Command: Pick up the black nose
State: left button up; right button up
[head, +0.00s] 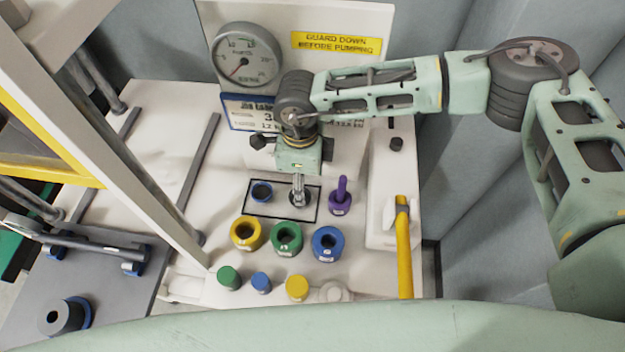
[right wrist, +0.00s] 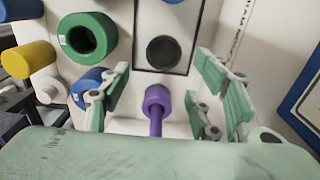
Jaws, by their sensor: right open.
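A dark round piece (right wrist: 163,50), likely the black nose, sits inside a black-outlined rectangle on the white bench in the right wrist view. In the head view that spot is mostly hidden by my right gripper (head: 298,190), which points down over the right half of the rectangle. In the right wrist view my right gripper (right wrist: 168,100) has its fingers spread wide, with nothing held. A purple piece with a stem (right wrist: 156,103) shows between the fingers; it also stands right of the gripper in the head view (head: 340,198). My left gripper is not in view.
A blue ring (head: 262,192) sits in the rectangle's left half. Yellow (head: 247,234), green (head: 287,238) and blue (head: 327,243) collars stand in front, with several small plugs nearer. A yellow bar (head: 404,245) is at right, a gauge (head: 245,58) behind.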

jog(key=shift+s+a+f, duration=0.1)
jog(key=shift+s+f, duration=0.1)
jog(key=shift+f, duration=0.1)
jog(key=shift+s+a+f+b, duration=0.15)
jog(key=shift+f+b, duration=0.15)
jog(key=shift+f, duration=0.15)
jog(key=shift+s+a+f+b, duration=0.1)
jog(key=shift+f+b, duration=0.15)
jog(key=shift+f, duration=0.4)
jog(key=f, duration=0.2)
jog(key=f+b, duration=0.1)
jog(key=shift+w+a+f, duration=0.1)
jog(key=shift+w+f, duration=0.3)
jog(key=shift+f+b, duration=0.35)
jog(key=shift+f, duration=0.15)
jog(key=c, duration=1.3)
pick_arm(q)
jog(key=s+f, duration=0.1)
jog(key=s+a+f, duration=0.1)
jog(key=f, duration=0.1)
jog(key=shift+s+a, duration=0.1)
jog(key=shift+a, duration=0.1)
pick_arm(e)
jog(key=shift+r, duration=0.1)
jog(key=shift+c, duration=0.6)
